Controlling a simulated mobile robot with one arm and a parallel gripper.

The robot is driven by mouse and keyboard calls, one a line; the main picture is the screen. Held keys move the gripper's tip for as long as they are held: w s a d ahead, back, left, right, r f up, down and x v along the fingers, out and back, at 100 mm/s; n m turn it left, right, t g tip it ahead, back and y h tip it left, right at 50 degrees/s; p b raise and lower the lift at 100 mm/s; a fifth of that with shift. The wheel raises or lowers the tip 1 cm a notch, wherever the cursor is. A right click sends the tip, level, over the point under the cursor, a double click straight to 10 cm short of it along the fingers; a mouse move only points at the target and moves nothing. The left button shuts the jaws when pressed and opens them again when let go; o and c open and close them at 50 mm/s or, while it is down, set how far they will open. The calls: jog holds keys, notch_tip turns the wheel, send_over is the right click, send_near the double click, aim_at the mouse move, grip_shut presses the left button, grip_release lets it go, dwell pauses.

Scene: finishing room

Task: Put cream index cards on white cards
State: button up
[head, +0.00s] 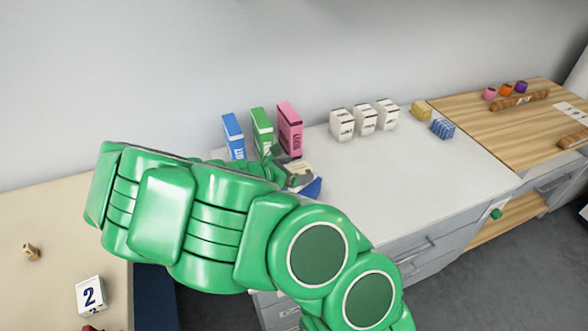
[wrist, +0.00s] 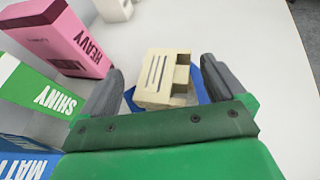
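A cream block, apparently the cream index cards (wrist: 158,75), lies between the two fingers of my gripper (wrist: 160,88) in the wrist view. Dark stripes mark its top. In the head view the cream block (head: 299,168) shows just past my arm. My gripper (head: 287,178) is open, with a gap between each finger and the block. A blue item (wrist: 206,88) lies under or behind the block; I cannot tell which. It also shows in the head view (head: 312,188). I cannot make out which item is the white cards; several white packs (head: 364,119) stand at the back.
Blue (head: 233,135), green (head: 262,131) and pink (head: 290,128) boxes stand close behind my gripper. The white counter (head: 420,165) is clear in its middle. Yellow (head: 421,111) and blue (head: 443,129) small items sit near the wooden board (head: 490,140).

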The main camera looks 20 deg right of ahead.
jog(key=shift+r, duration=0.1)
jog(key=v, duration=1.2)
